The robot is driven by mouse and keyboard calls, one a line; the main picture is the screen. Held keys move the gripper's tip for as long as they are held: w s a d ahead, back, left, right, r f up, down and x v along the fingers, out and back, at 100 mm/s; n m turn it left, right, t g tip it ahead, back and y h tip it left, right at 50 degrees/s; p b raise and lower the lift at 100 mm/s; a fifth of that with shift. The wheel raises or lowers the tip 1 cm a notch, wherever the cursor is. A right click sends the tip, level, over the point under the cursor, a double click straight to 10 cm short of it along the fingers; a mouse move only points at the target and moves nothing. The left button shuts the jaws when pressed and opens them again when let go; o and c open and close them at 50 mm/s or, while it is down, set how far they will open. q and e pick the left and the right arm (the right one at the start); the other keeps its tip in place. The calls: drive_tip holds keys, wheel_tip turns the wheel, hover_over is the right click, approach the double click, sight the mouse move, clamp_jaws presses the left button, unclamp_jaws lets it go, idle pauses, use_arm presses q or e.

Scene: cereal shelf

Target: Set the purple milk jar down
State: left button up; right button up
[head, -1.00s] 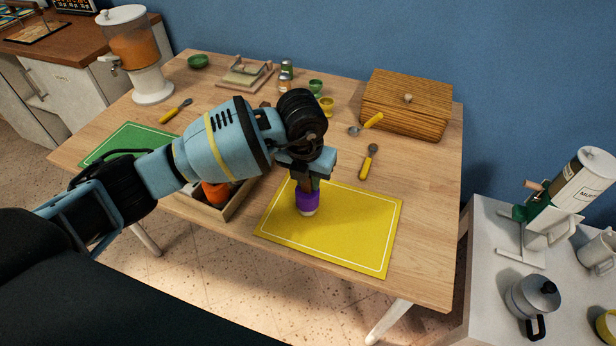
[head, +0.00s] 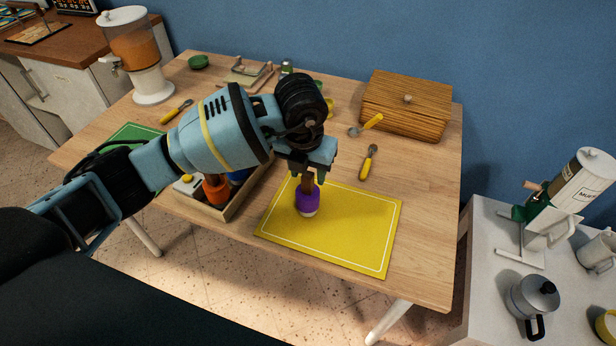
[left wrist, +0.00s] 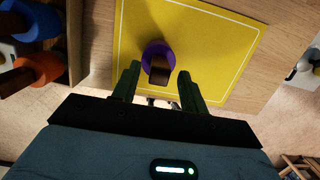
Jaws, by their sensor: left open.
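The purple milk jar (head: 307,199) stands upright on the yellow mat (head: 350,235), near the mat's left side. It has a brown upper part and a pale base. My left gripper (head: 307,179) is just above the jar, with its fingers spread apart on either side of the brown top. In the left wrist view the jar (left wrist: 157,54) is on the mat (left wrist: 205,45), ahead of and between the open green fingers of the left gripper (left wrist: 156,88). My right gripper is not in view.
A wooden tray (head: 232,208) with an orange jar (head: 215,190) and others stands left of the mat. A yellow-handled scoop (head: 368,162) and a wooden bread box (head: 405,104) lie behind it. The right part of the mat is clear.

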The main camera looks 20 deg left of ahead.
sight(305, 196)
use_arm(q)
wheel_tip(305, 196, up, 9)
drive_tip(key=s, duration=0.1)
drive_tip(key=shift+s+f, duration=0.15)
drive_tip(key=shift+f, duration=0.05)
